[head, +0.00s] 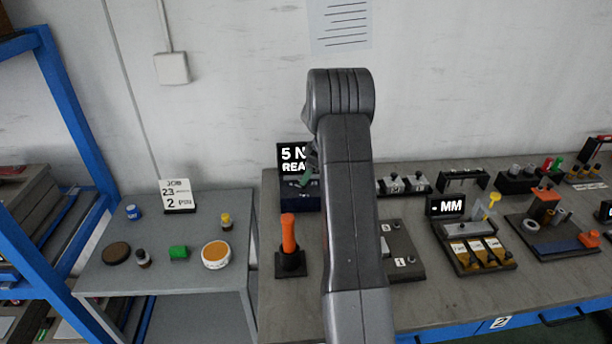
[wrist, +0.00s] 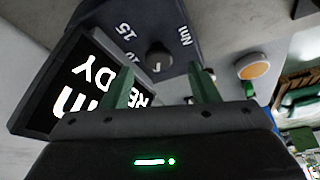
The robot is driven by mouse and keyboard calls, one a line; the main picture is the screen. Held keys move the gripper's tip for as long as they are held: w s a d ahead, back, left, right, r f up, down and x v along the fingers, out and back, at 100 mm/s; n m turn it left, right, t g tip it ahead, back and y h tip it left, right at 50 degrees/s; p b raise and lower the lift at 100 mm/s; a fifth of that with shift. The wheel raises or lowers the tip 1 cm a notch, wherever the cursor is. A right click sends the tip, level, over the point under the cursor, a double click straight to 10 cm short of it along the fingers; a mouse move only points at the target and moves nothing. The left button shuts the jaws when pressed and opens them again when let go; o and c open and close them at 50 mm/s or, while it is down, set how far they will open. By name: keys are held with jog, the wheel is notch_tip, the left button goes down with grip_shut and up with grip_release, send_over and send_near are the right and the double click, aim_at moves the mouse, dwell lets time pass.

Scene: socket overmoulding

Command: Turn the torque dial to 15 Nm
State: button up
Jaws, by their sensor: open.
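The torque dial (wrist: 159,58) is a dark round knob on a dark blue box (wrist: 95,22). Scale marks 15, 10 and "Nm" are printed around it. A black display (wrist: 75,90) beside it shows "READY" and part of a larger line. In the head view the display (head: 293,158) reads "5 N" and "REA", the rest hidden behind my arm. My gripper (wrist: 160,72) is open, its two green fingers apart on either side of the dial in the picture. I cannot tell whether they touch it. The dial is not visible in the head view; the box (head: 306,196) partly shows.
An orange-handled tool (head: 289,234) stands on the bench left of my arm. To the right are a gauge block with a "- MM" display (head: 446,207) and several fixtures. A grey side table (head: 150,275) holds small parts and a job card (head: 177,196).

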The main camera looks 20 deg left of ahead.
jog(key=shift+w+a+f, duration=0.15)
jog(key=shift+a+f, duration=0.05)
jog(key=shift+f, duration=0.45)
jog(key=shift+x, duration=0.75)
jog(key=shift+c, duration=0.2)
jog(key=c, duration=0.9)
jog(key=shift+c, duration=0.2)
